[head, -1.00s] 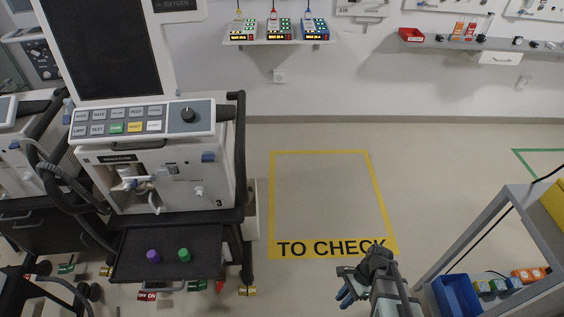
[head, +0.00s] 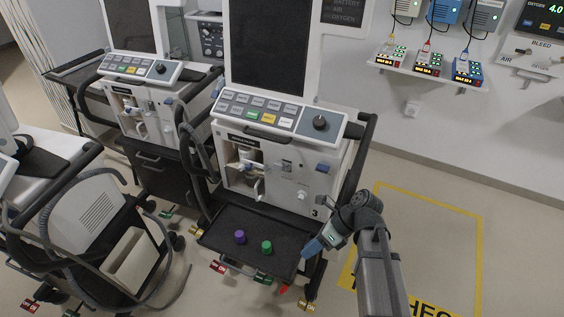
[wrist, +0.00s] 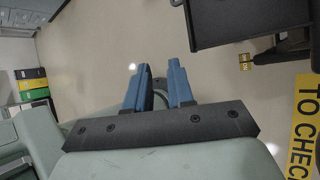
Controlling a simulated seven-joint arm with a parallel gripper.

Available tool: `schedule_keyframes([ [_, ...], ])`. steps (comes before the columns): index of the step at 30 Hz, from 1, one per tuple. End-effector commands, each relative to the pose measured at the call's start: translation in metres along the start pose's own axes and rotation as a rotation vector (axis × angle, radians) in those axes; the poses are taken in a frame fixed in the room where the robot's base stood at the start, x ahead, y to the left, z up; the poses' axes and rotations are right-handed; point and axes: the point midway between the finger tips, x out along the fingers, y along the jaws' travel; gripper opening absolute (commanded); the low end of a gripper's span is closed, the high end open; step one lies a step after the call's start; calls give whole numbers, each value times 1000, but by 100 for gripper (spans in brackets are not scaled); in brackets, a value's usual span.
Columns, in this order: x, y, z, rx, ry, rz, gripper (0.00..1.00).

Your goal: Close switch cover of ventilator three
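Ventilator three (head: 291,187) stands in the middle of the head view, with a "3" at its lower right front. It has a dark screen, a button panel (head: 268,112) with a black knob, and a front tray (head: 222,216). A small blue part (head: 323,167) shows on its upper right front; I cannot tell whether this is the switch cover or how it stands. My gripper (head: 309,248) is at the tray's right front corner in the head view, below the ventilator's front. In the wrist view, my gripper (wrist: 158,72) has its two blue fingers apart with nothing between them.
A purple knob (head: 239,237) and a green knob (head: 266,247) are on the tray. Another ventilator (head: 140,115) stands behind left.

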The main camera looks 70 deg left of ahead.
Motion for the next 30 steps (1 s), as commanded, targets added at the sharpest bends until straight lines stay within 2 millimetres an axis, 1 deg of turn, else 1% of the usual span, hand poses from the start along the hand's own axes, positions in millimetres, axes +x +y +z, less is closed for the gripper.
schedule_keyframes([
  [1, -8, -2, 22, -12, 9, -13, 22],
  [3, -20, -4, 44, -26, 23, -38, 22],
  [5, -32, -6, 62, -43, 35, -64, 22],
  [8, -54, -10, 92, -74, 57, -117, 22],
  [13, -99, -14, 144, -136, 95, -219, 22],
  [18, -145, -10, 197, -194, 126, -319, 22],
  [21, -169, -6, 221, -220, 140, -369, 22],
  [24, -187, 0, 240, -239, 150, -407, 22],
  [27, -199, 4, 252, -251, 156, -432, 22],
  [30, -203, 5, 256, -257, 159, -444, 22],
])
